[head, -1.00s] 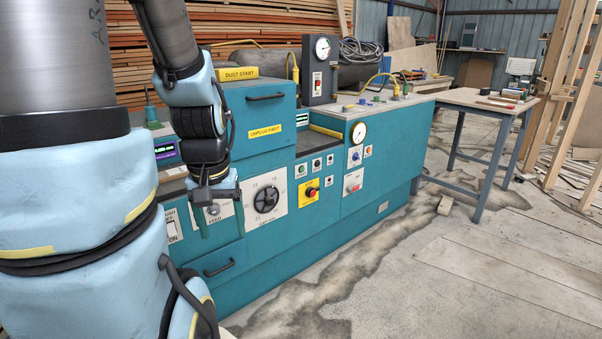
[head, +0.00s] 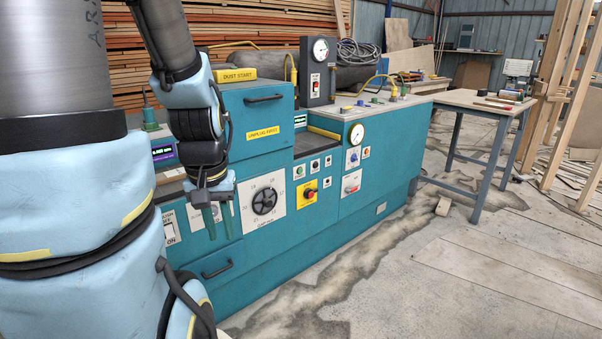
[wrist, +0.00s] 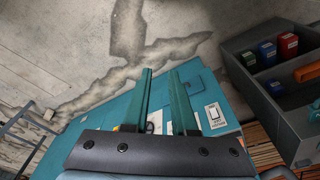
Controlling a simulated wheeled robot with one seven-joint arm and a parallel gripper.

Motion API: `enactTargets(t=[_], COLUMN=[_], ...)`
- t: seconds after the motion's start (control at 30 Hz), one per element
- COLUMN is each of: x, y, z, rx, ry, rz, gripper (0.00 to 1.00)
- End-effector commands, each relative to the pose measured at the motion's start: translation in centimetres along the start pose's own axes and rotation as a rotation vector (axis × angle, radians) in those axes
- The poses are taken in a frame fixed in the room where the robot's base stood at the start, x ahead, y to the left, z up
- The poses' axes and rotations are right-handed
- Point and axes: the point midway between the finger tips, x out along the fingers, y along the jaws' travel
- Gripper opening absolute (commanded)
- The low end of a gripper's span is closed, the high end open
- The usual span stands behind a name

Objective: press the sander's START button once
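The sander is a long teal machine (head: 345,205) with controls on its front. A green button (head: 299,172) sits on a small white plate, with dark buttons right of it. Below is a red knob or button on a yellow plate (head: 307,194). A yellow label (head: 239,75) on top reads DUST START. The small button labels are unreadable, so I cannot tell which is START. My gripper (head: 217,217) points down in front of the left panel, left of the dial. Its two green fingers are apart and empty; they also show in the wrist view (wrist: 162,78).
A large round dial (head: 264,201) lies between my gripper and the green button. A drawer handle (head: 217,269) sticks out below. A grey bin of coloured boxes (wrist: 275,70) shows in the wrist view. A table (head: 485,100) stands right; the floor before the sander is clear.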

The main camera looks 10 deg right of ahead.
Motion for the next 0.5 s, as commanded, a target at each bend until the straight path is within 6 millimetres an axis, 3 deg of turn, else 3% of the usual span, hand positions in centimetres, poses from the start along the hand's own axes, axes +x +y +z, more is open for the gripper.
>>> enactTargets(t=[0.03,0.2,0.5], x=[0.0,0.0,0.0], y=[0.0,0.0,0.0], z=[0.0,0.0,0.0], rx=[0.0,0.0,0.0], ry=[0.0,0.0,0.0], rz=[0.0,0.0,0.0], gripper=[0.19,0.0,0.0])
